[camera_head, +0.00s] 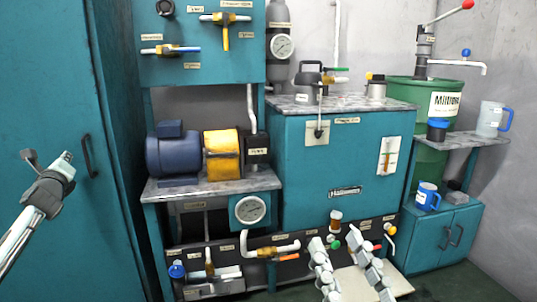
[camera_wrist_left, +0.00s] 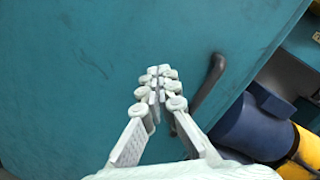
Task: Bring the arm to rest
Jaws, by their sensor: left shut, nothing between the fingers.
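My left gripper (camera_head: 69,158) is raised at the left of the head view, in front of the tall teal cabinet (camera_head: 55,100). In the left wrist view the left gripper (camera_wrist_left: 158,72) has its fingertips together, with nothing between them. The cabinet door (camera_wrist_left: 70,70) fills most of that view behind the fingers. The dark door handle (camera_wrist_left: 208,85) shows just right of the fingertips; I cannot tell how far apart they are. My right gripper (camera_head: 335,238) is at the bottom of the head view, its two pale fingers spread with no object held between them.
A teal bench carries a blue motor (camera_head: 172,152) and a yellow part (camera_head: 222,155). A teal hydraulic tank (camera_head: 345,170) stands in the middle. A green barrel (camera_head: 432,98) with a red-knobbed lever is at right. Pipes and valves line the low panel (camera_head: 215,255) near my right gripper.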

